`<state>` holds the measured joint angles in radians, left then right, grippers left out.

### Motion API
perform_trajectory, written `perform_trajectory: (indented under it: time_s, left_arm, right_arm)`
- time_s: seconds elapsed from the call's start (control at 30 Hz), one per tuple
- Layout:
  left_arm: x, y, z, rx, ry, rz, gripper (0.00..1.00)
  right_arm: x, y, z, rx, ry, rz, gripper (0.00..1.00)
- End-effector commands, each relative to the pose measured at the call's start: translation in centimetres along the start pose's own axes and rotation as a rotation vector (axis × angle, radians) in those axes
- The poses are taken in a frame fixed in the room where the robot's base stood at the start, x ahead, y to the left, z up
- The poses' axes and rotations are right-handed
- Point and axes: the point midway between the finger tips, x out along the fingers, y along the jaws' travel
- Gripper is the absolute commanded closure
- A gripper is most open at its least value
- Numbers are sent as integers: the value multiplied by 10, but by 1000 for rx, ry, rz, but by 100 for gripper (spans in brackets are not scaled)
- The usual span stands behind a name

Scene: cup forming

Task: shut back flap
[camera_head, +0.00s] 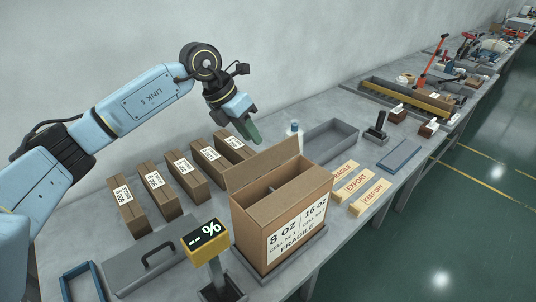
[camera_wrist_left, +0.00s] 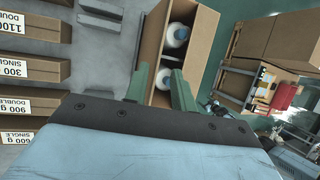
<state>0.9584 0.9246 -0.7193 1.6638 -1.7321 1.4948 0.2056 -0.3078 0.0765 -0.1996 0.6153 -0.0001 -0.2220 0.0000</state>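The open cardboard carton (camera_head: 285,205) stands on a dark base on the bench, its printed side facing front right. Its back flap (camera_head: 258,165) stands up along the far-left edge. A divider splits the inside into two cells. My left gripper (camera_head: 246,130) is above and behind the flap, apart from it. In the left wrist view its two green fingers (camera_wrist_left: 162,88) are spread with nothing between them. An open brown box with white round things inside (camera_wrist_left: 175,50) lies beyond the fingers there; it looks like this carton. My right gripper is not in view.
Labelled brown boxes (camera_head: 187,177) stand in a row by the wall; some also show in the left wrist view (camera_wrist_left: 30,70). A yellow percent display (camera_head: 206,240) stands close in front of the carton. Wooden blocks (camera_head: 355,184) and a grey tray (camera_head: 330,140) are to the right.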

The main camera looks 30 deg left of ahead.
Motion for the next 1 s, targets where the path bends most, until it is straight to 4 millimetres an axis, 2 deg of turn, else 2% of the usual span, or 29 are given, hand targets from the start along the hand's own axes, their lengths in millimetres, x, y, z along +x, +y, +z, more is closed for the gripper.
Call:
perform_trajectory:
  time_s: [0.07, 0.17, 0.4, 0.6, 0.87, 1.0]
  left_arm:
    - [19, -1, 0, -1, 4, -4, 75]
    - [40, -1, 0, 0, 4, -3, 75]
    - [79, -1, 0, 0, 2, -2, 75]
    - [91, -1, 0, 1, -1, -1, 75]
    - [92, 0, 0, 1, -1, -1, 75]
    - [92, 0, 0, 1, 0, -1, 92]
  right_arm:
    - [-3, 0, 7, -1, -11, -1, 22]
    - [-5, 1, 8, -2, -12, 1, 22]
    - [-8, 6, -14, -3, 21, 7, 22]
    - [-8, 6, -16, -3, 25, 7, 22]
    - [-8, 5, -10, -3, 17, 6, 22]
    - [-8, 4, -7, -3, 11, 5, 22]
